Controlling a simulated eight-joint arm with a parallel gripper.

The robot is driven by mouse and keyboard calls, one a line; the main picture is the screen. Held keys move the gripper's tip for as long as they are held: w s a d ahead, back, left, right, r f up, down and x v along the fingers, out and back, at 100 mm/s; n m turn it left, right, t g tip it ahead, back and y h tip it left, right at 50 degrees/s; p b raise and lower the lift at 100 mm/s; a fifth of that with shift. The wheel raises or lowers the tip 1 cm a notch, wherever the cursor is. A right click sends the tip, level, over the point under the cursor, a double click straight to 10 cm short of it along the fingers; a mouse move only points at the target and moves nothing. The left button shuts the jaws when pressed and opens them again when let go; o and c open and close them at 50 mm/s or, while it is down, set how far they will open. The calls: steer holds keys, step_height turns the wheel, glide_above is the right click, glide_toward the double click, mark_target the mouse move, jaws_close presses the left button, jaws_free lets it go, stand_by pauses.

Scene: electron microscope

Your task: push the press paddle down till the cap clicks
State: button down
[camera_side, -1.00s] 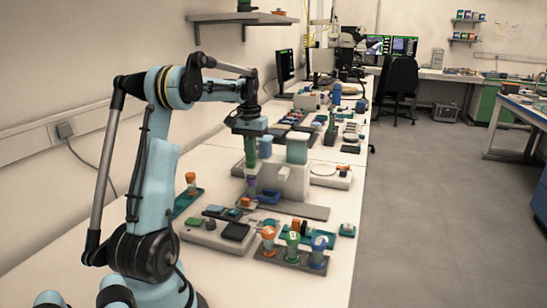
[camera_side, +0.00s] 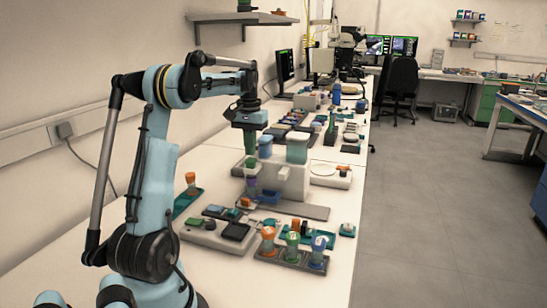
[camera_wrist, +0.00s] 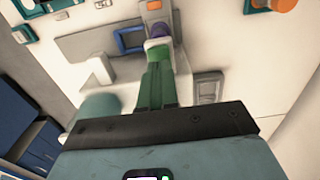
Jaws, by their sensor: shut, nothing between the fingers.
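The press (camera_side: 291,181) is a pale block on a grey base plate, with a blue and a teal cylinder on top. A purple piece (camera_side: 251,184) sits at its left side, above the dark blue frame (camera_side: 268,197); I cannot tell whether it is the paddle or the cap. My gripper (camera_side: 250,151) points down above the purple piece, apart from it, with its green fingers together and empty. In the wrist view the fingers (camera_wrist: 158,72) overlap the purple piece (camera_wrist: 158,51), and the blue frame (camera_wrist: 131,40) lies left of it.
A rack (camera_side: 290,258) with orange-, green- and blue-topped vials stands in front. A flat device with dark pads (camera_side: 217,234) lies left of it. An orange-topped vial (camera_side: 191,182) stands on a green tray. A round-plated device (camera_side: 330,174) is to the right.

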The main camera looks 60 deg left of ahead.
steer(key=shift+r, duration=2.4)
steer(key=shift+w+d, duration=0.2)
steer(key=shift+d, duration=0.15)
steer(key=w+d+m+t+y, duration=0.1)
steer(key=w+d+m+t, duration=0.25)
steer(key=d, duration=1.45)
steer(key=s+d+f+m+t, duration=0.2)
steer(key=s+d+f, duration=0.1)
steer(key=d, duration=0.5)
steer(key=s+d+f+m+t+h, duration=0.1)
steer(key=s+d+f+m, duration=0.2)
steer(key=d, duration=0.6)
steer(key=shift+f+t, duration=0.35)
steer(key=shift+f, duration=0.2)
steer(key=shift+d+m, duration=0.1)
steer(key=shift+m, duration=0.15)
